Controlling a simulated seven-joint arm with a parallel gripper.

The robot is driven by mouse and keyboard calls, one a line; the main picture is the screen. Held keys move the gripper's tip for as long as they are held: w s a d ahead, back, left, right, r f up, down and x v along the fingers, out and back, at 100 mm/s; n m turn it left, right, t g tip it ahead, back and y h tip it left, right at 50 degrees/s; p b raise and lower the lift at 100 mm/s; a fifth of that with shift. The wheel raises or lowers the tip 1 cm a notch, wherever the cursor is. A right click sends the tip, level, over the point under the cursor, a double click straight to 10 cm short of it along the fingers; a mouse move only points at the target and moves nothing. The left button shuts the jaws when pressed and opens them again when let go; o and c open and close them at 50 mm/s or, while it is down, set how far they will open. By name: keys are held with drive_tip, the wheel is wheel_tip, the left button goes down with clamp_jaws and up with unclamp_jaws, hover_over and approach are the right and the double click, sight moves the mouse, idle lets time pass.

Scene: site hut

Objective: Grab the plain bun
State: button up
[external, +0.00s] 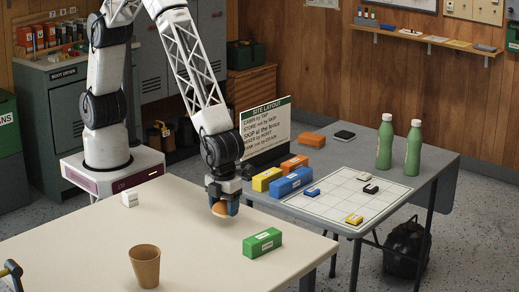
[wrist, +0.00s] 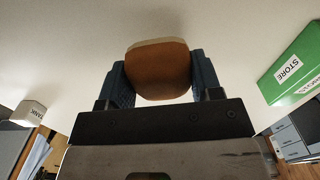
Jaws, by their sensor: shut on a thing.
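The plain bun (external: 219,209) is a rounded orange-brown piece held between the fingers of my gripper (external: 222,205). In the wrist view the bun (wrist: 158,70) shows a brown face with a paler edge. The blue fingers of my gripper (wrist: 158,82) press on it from both sides. My gripper points down over the far right part of the cream table (external: 185,225). The bun looks held above the table top, though the exact gap is hard to tell.
A green STORE block (external: 262,242) lies to the right on the table. A brown cup (external: 145,266) stands near the front, and a small white block (external: 130,199) lies at the left. A grey table (external: 425,165) with a grid sheet, blocks and green bottles (external: 385,142) adjoins at right.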

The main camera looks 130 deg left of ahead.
drive_tip(key=s, duration=0.5)
drive_tip(key=s+a+r, duration=0.1)
drive_tip(key=s, duration=0.4)
drive_tip(key=s+a, duration=0.1)
drive_tip(key=s, duration=0.5)
drive_tip(key=shift+r, duration=0.35)
